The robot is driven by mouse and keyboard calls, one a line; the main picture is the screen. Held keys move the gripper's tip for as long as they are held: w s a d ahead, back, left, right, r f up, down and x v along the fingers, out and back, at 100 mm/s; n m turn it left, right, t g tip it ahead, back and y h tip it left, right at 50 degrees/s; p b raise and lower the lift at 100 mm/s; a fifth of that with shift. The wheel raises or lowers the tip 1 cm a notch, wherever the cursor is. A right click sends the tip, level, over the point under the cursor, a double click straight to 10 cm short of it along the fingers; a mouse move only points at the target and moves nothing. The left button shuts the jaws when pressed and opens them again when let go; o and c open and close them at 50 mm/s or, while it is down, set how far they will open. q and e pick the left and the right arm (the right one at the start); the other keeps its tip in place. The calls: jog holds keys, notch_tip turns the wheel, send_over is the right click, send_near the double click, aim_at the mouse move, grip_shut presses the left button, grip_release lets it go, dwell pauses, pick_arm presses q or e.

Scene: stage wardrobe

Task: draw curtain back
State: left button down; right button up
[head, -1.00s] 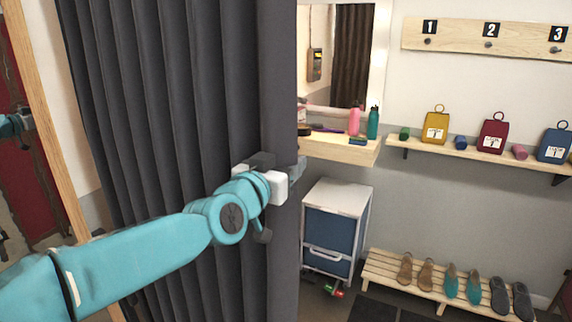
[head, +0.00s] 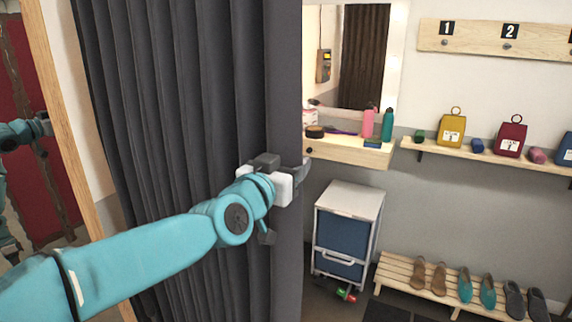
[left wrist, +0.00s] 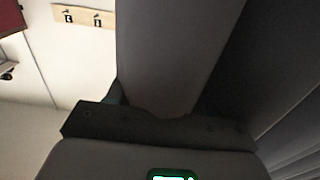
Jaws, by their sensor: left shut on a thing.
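The dark grey curtain (head: 185,110) hangs in pleats across the left half of the head view. My left gripper (head: 300,178) is at the curtain's right-hand edge, shut on it. In the left wrist view the curtain cloth (left wrist: 175,60) rises straight from the gripper (left wrist: 165,125) and fills the middle and right. The fingertips are largely hidden by the cloth and the gripper body. My right gripper does not clearly show in either view.
Right of the curtain are a wooden shelf (head: 350,152) with bottles below a mirror, a white drawer unit (head: 350,200) and a slatted shoe bench (head: 440,290). A wall shelf (head: 480,160) holds coloured bags. A wood-framed mirror (head: 52,100) stands left, showing my reflection.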

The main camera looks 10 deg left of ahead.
pick_arm(q)
jog(key=shift+d, duration=0.1)
jog(key=c, duration=0.5)
grip_release()
jog(key=shift+d, duration=0.1)
jog(key=b+v, duration=0.1)
jog(key=v, duration=1.5)
jog(key=shift+s, duration=0.1)
